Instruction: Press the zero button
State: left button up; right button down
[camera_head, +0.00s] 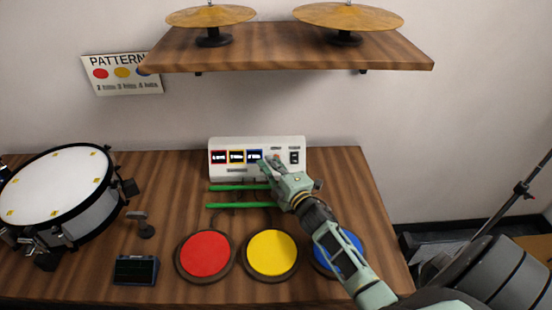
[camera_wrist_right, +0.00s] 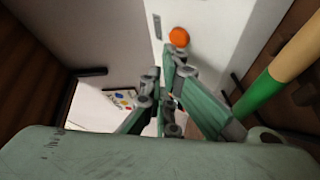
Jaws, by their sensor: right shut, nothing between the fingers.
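A white control box (camera_head: 228,168) stands at the back of the wooden table, with red-, yellow- and blue-framed displays and a black switch (camera_head: 294,157) on its front. My right gripper (camera_head: 268,163) is shut and empty in front of the box, its tips just right of the blue display. It covers part of the panel there. In the right wrist view, my right gripper (camera_wrist_right: 166,62) is close to a round orange button (camera_wrist_right: 179,37) on a white surface. I cannot read a zero label, nor tell whether the tips touch the button. My left gripper is not in view.
Red (camera_head: 207,254), yellow (camera_head: 271,253) and blue (camera_head: 345,257) pads are nearer. A drum (camera_head: 55,185) stands left, a small dark device (camera_head: 136,270) at front left. A shelf (camera_head: 290,48) with cymbals hangs above.

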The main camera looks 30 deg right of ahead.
dwell(0.3)
jog(key=shift+f, duration=0.1)
jog(key=shift+w+d+f+b, duration=0.15)
jog(key=shift+w+f+b, duration=0.05)
jog(key=shift+w+b, duration=0.15)
dwell(0.5)
jog(key=shift+s+r+p, duration=0.3)
jog(key=shift+s+p, duration=0.05)
jog(key=shift+s, duration=0.05)
jog(key=shift+a+r, duration=0.1)
jog(key=shift+a, duration=0.1)
